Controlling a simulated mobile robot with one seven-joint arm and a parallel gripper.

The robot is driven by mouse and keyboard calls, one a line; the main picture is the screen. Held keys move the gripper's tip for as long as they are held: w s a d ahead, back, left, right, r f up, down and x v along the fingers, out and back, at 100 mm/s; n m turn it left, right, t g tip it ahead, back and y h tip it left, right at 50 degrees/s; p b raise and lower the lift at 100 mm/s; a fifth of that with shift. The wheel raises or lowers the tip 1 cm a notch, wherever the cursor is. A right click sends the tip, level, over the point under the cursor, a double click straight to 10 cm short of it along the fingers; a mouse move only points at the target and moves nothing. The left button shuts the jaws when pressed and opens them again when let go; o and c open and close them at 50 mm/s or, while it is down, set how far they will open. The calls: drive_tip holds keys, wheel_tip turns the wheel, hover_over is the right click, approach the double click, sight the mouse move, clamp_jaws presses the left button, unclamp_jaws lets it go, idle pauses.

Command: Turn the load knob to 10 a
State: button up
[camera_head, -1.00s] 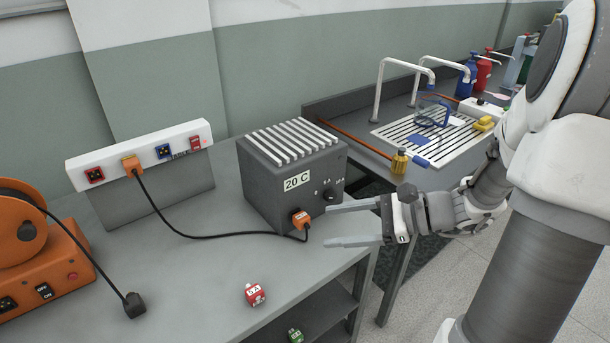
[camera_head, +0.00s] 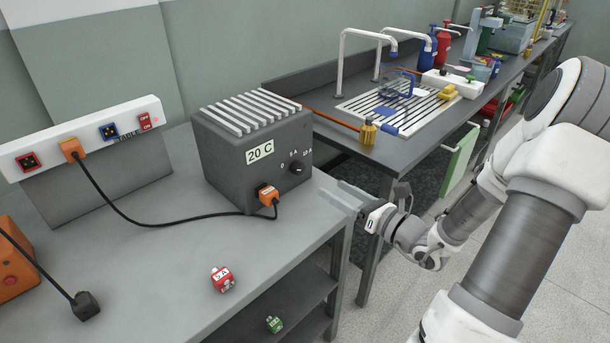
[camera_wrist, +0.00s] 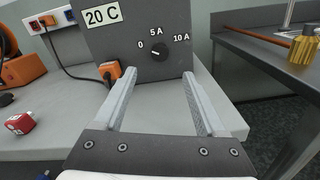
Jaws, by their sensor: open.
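The load knob (camera_head: 297,169) is a small black dial on the front of a dark grey box (camera_head: 225,165) labelled 20 C. In the wrist view the knob (camera_wrist: 160,52) has marks 0, 5 A and 10 A around it. Its pale line seems to point left, towards 0, though it is small. My gripper (camera_head: 343,197) is open and empty, in front of the box and to the right of the knob in the head view. In the wrist view the knob shows beyond and between the open fingers (camera_wrist: 159,74), apart from them.
An orange plug (camera_head: 267,194) with a black cable sits on the box front, lower left of the knob. A white socket strip (camera_head: 90,131) stands at left. A red block (camera_head: 222,280) lies near the bench (camera_head: 150,255) edge. A second bench stands at right.

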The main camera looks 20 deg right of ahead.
sight(301, 169)
drive_tip(key=b+x, duration=0.2)
drive_tip(key=x, duration=0.8)
drive_tip(key=shift+w+a, duration=0.15)
drive_tip(key=shift+w, duration=0.1)
clamp_jaws()
